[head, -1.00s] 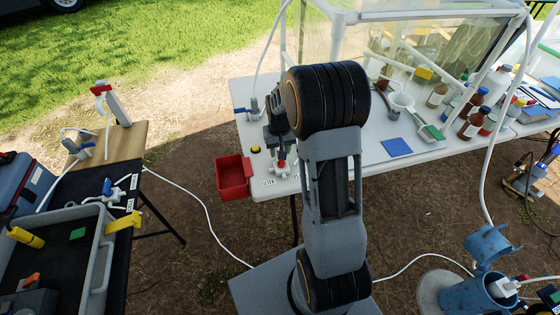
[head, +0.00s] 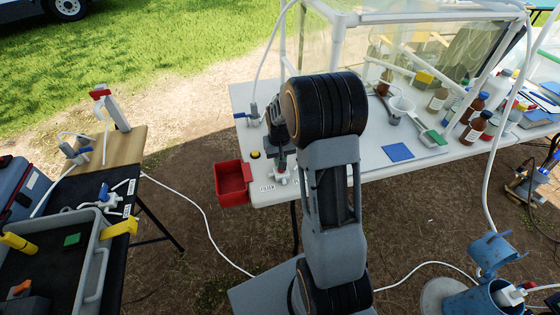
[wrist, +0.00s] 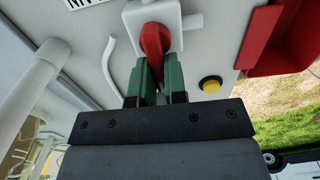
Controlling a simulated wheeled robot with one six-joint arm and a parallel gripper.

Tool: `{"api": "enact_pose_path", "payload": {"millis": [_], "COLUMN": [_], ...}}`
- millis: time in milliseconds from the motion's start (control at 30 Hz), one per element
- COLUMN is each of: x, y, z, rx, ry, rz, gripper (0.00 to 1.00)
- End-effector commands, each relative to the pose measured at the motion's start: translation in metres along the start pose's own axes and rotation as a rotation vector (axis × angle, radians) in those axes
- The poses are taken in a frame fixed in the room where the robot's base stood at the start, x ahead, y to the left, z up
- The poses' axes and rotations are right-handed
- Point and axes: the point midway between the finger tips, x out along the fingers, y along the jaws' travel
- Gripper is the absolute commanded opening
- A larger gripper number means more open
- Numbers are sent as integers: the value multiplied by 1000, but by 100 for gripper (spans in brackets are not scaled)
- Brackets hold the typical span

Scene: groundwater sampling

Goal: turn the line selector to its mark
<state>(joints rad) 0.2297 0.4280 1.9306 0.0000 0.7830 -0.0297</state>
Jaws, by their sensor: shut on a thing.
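The line selector is a white valve body (head: 280,178) with a red handle, at the front left corner of the white table. In the wrist view the red handle (wrist: 153,40) stands between the green fingers of my gripper (wrist: 157,72), which is shut on it. In the head view my gripper (head: 281,158) is over the valve, and the handle is mostly hidden. A label reading FILTER (head: 267,189) lies on the table beside the valve. Part of a label (wrist: 82,3) shows at the wrist view's top edge. I cannot make out the mark.
A red bin (head: 232,184) hangs at the table's left edge, close to my gripper. A yellow button (wrist: 210,84) sits beside the valve. A blue-handled valve (head: 252,113) stands behind it. A blue pad (head: 398,152), a funnel and several bottles stand further right.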

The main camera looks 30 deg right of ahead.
Motion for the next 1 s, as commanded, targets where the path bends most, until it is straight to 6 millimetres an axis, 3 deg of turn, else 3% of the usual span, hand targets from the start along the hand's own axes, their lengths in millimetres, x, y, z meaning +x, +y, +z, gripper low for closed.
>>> {"api": "enact_pose_path", "payload": {"millis": [167, 500, 867, 1000], "x": [0, 0, 0, -1], "y": [-1, -10, -11, -13], "z": [0, 3, 3, 5], "rx": [-48, -458, -506, -621], "ry": [0, -1, -1, -1], "rz": [0, 0, 0, 0], "gripper": [0, 0, 0, 0]}}
